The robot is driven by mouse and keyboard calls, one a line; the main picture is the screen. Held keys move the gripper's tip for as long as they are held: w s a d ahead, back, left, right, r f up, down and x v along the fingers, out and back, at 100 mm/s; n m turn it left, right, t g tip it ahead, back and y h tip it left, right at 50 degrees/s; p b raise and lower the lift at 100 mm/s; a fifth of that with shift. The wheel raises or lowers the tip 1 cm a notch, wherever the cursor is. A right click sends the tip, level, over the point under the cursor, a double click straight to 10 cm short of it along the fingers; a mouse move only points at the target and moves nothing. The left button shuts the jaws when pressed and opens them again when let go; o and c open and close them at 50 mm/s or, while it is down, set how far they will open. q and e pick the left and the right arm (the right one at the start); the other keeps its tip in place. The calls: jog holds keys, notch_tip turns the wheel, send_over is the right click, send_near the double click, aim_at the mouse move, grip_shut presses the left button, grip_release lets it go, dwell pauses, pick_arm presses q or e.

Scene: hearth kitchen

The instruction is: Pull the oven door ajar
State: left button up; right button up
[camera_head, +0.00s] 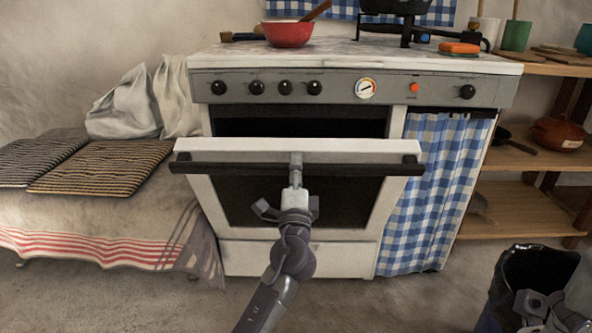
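The white oven door (227,194) has a dark window and a dark horizontal handle bar (352,169). Its top edge leans out from the oven body, and a dark gap (300,127) shows above it, so the door stands partly open. My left gripper (296,166) is at the middle of the handle, its fingers close together on the bar; part of the grip is hidden. My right gripper (541,306) is low at the right edge, away from the oven, and its fingers are not clear.
A red bowl (288,34) and a black pan (398,6) are on the stove top. A cloth-covered bench (100,215) with dark racks stands left of the oven. A checked curtain (432,190) and wooden shelves (525,205) are at right. A dark bin (528,272) stands at lower right.

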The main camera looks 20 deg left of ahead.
pick_arm(q)
jog(key=o, duration=0.4)
jog(key=v, duration=1.2)
